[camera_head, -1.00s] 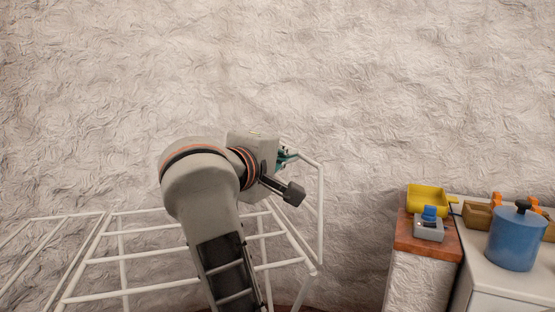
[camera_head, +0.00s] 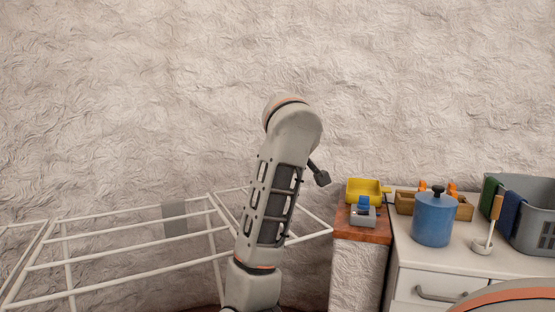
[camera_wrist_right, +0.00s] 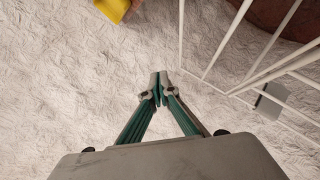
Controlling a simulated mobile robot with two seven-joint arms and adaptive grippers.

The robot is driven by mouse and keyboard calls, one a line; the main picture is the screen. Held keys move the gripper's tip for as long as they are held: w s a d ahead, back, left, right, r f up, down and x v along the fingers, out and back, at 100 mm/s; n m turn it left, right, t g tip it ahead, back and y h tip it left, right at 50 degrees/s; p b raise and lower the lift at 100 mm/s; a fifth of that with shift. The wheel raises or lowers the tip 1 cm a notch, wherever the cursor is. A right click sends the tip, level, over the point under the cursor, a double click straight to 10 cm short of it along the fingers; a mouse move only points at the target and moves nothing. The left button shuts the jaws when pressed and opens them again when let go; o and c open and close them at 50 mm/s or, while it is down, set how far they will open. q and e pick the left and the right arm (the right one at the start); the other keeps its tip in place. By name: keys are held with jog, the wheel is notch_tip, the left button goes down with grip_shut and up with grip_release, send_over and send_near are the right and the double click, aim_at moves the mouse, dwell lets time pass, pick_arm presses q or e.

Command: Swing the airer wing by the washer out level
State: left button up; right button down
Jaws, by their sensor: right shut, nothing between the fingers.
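The white wire airer (camera_head: 120,243) stands at the left and middle of the head view. Its right-hand wing (camera_head: 318,236) reaches out toward the brown-topped stand and looks about level. My arm covers part of it. My right gripper (camera_wrist_right: 160,86) is shut and empty in the wrist view, with its fingertips together. The airer's white bars (camera_wrist_right: 240,52) lie to its right there, apart from the fingertips. In the head view my arm rises in front of the airer and hides the gripper. I see no washer that I can be sure of. My left gripper is not in view.
A stand (camera_head: 360,233) holds a yellow container (camera_head: 364,190) and a grey-and-blue item. A white counter (camera_head: 405,262) beside it carries a blue pot (camera_head: 433,221) and a grey basket (camera_head: 537,228). A grey panel (camera_head: 174,219) shows behind the airer. The wall above is bare.

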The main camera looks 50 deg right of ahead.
jog(key=shift+m+y, duration=0.4)
jog(key=shift+y, duration=0.3)
jog(key=d+f+b, duration=0.1)
jog(key=d+f, duration=0.1)
jog(key=f, duration=0.1)
jog(key=s+d+f+b, duration=0.1)
jog(key=d+f, duration=0.1)
jog(key=f, duration=0.2)
jog(key=s+d+f+b, duration=0.1)
jog(key=d+f, duration=0.1)
jog(key=f, duration=0.2)
jog(key=shift+s+f, duration=0.25)
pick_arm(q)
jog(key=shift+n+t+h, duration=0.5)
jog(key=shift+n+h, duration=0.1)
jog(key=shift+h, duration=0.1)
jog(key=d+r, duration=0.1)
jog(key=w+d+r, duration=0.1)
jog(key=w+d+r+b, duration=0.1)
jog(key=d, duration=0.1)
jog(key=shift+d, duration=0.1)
pick_arm(e)
jog(key=shift+s+d+f, duration=0.1)
jog(key=shift+f, duration=0.7)
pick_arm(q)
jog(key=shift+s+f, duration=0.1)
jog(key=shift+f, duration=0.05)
